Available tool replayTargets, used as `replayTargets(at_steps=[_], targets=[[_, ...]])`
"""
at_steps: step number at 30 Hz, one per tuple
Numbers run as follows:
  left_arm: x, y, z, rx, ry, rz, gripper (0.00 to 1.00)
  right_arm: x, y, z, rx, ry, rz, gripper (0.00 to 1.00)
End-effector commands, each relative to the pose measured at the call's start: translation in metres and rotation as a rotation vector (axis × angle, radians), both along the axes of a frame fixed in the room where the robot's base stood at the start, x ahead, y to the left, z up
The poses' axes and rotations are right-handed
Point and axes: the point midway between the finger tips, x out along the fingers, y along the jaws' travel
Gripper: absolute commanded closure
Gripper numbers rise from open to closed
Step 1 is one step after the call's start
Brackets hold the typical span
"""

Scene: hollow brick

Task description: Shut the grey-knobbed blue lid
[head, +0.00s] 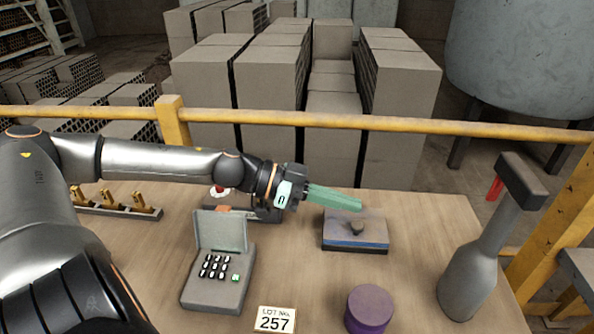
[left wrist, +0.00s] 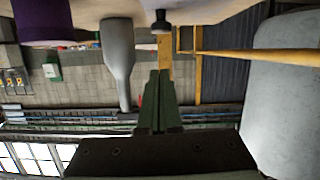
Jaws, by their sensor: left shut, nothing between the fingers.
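The blue lid (head: 341,224) lies flat or nearly flat on a low box right of the table's middle, with a blue band along its front side. Its dark grey knob (head: 357,227) stands up from the top. I cannot tell whether a thin gap is left under the lid. My left gripper (head: 359,205), with green fingers, is shut and empty above the lid's far part, behind the knob. In the left wrist view, which is upside down, the shut fingers (left wrist: 158,75) point toward a dark knob (left wrist: 161,22). My right gripper is not in view.
A keypad box (head: 215,290) with a raised cover stands left of the lid. A purple cylinder (head: 369,308) is in front, and a grey bottle-shaped thing (head: 470,275) stands at the right. A yellow rail (head: 400,127) runs behind the table. A lot card (head: 274,319) lies at the front.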

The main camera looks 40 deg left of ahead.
Motion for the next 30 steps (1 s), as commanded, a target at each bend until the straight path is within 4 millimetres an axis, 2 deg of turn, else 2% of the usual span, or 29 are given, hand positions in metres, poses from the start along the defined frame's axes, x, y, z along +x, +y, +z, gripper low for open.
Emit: replayTargets(at_steps=[1,11,12,14,24,30], targets=[[-0.001,0.002,0.009,-0.001,-0.001,0.001,1.0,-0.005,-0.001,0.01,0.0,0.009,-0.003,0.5],[-0.011,0.012,0.014,0.0,-0.005,0.001,1.0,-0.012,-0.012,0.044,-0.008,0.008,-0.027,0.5],[-0.014,0.017,0.007,0.005,0.0,-0.001,1.0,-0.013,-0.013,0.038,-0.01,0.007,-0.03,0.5],[-0.019,0.021,0.007,0.007,0.002,-0.003,1.0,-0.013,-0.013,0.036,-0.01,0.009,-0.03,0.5],[-0.044,0.056,0.021,0.006,-0.004,0.002,1.0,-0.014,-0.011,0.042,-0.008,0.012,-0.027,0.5],[-0.054,0.068,0.026,0.001,-0.005,0.002,1.0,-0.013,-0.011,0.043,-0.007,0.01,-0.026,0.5]])
